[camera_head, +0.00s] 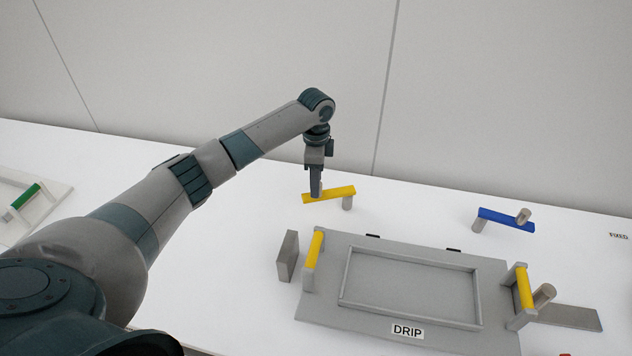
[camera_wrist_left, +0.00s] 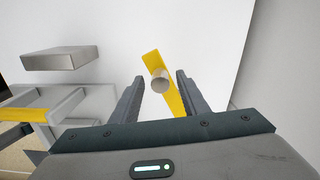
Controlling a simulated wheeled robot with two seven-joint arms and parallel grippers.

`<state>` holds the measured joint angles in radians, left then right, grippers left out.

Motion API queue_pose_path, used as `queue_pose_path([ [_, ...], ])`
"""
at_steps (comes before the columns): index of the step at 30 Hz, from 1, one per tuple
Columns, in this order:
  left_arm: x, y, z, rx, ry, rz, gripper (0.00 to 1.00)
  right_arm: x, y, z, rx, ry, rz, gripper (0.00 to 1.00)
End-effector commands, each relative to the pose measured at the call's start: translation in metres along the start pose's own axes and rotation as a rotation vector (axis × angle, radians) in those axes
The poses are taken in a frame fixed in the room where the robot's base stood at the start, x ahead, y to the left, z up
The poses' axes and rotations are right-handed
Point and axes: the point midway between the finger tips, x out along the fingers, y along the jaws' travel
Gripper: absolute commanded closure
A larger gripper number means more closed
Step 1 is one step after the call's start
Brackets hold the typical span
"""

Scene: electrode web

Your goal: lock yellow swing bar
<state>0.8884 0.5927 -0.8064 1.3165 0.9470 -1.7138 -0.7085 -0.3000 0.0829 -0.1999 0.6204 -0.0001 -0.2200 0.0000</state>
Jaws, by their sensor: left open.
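The yellow swing bar (camera_head: 338,193) stands at the back of the white table, with a grey post under its right end. My left gripper (camera_head: 316,192) points down at the bar's left part. In the left wrist view the yellow bar (camera_wrist_left: 151,62) runs lengthwise between the two open fingers. A round grey knob (camera_wrist_left: 160,80) on the bar sits between the fingertips, with gaps on both sides. In the head view the gripper hides this knob. My right gripper is not in view.
A grey frame plate (camera_head: 325,324) labelled DRIP lies in front, with yellow rollers (camera_head: 315,249) (camera_head: 524,288) at its sides. A grey block (camera_head: 287,256) stands left of it. A blue bar (camera_head: 505,217) is at right, a green one (camera_head: 26,195) at far left. The wall is behind.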

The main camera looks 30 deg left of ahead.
Motion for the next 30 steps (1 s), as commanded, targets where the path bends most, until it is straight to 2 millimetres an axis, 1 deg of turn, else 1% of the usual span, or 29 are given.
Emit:
queue_pose_path([
  [3, 0.011, 0.001, 0.0, 0.0, 0.0, 0.002, 0.59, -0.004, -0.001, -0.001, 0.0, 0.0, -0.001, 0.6],
  [6, 0.016, 0.001, 0.0, 0.001, 0.001, 0.001, 0.59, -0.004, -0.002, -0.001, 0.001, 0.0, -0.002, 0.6],
  [16, 0.018, 0.0, 0.0, 0.001, 0.001, 0.0, 0.59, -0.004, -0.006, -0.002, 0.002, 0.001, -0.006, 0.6],
  [17, 0.018, 0.0, 0.0, 0.001, 0.001, 0.0, 0.64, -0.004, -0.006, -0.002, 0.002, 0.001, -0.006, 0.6],
  [18, 0.018, 0.0, 0.0, 0.001, 0.001, 0.0, 0.73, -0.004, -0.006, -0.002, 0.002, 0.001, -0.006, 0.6],
  [20, 0.018, 0.0, 0.0, 0.001, 0.001, 0.0, 0.88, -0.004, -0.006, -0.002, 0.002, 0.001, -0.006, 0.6],
  [21, 0.018, 0.0, 0.0, 0.001, 0.001, 0.0, 0.97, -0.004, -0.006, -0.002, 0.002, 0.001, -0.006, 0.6],
  [22, 0.018, 0.0, 0.0, 0.001, 0.001, 0.0, 1.0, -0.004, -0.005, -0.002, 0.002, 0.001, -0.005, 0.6],
  [30, 0.018, -0.002, -0.002, -0.009, 0.001, 0.0, 1.0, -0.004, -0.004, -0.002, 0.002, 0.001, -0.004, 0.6],
])
